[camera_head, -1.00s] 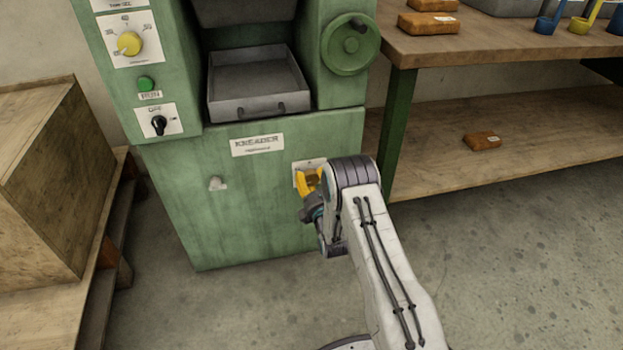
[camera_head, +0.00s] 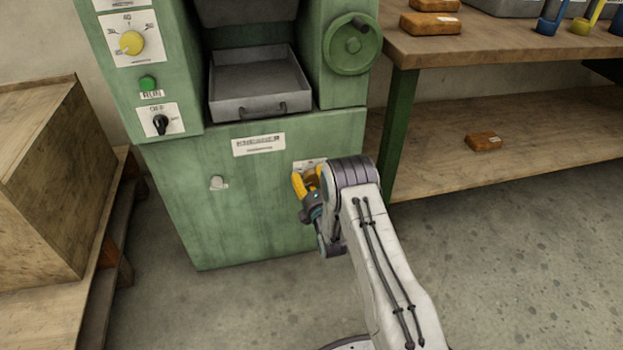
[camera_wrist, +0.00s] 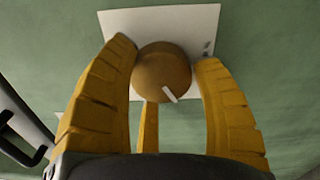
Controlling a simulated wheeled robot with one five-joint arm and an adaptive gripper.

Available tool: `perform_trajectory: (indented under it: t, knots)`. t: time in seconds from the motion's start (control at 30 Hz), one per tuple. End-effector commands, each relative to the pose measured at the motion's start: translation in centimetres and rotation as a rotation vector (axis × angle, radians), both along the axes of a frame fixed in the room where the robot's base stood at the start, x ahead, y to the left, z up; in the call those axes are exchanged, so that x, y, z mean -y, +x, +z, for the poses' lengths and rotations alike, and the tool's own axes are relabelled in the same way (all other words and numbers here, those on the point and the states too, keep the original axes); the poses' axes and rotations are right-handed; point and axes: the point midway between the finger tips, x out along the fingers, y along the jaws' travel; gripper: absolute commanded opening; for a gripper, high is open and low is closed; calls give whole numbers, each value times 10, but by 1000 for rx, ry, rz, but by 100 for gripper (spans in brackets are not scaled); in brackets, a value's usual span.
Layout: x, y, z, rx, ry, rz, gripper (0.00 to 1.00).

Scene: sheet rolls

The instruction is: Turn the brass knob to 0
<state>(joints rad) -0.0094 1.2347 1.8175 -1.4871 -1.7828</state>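The round brass knob (camera_wrist: 163,72) sits on a white plate (camera_wrist: 118,22) on the green machine front. Its pale pointer mark points down and slightly right in the wrist view. Small dark markings show at the plate's right side, too blurred to read. My gripper (camera_wrist: 168,55) has its yellow fingers spread on either side of the knob, with a third finger below it. I cannot tell whether any finger touches it. In the head view, my gripper (camera_head: 308,182) is at the machine's lower panel and hides this knob; part of the plate shows above it.
A yellow dial knob (camera_head: 131,43), a green button (camera_head: 147,83) and a black switch (camera_head: 160,123) are on the machine's upper left. A handwheel (camera_head: 351,47) is above my gripper. A wooden box (camera_head: 40,180) stands left, a workbench (camera_head: 480,45) right.

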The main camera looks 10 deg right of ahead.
Motion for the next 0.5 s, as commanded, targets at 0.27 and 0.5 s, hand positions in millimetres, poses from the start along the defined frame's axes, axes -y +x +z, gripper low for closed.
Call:
perform_trajectory:
  t: [0.27,0.5]
  knots:
    - [3,-1,-2,-4,0,-5,74]
    - [4,-5,-3,-7,1,-6,74]
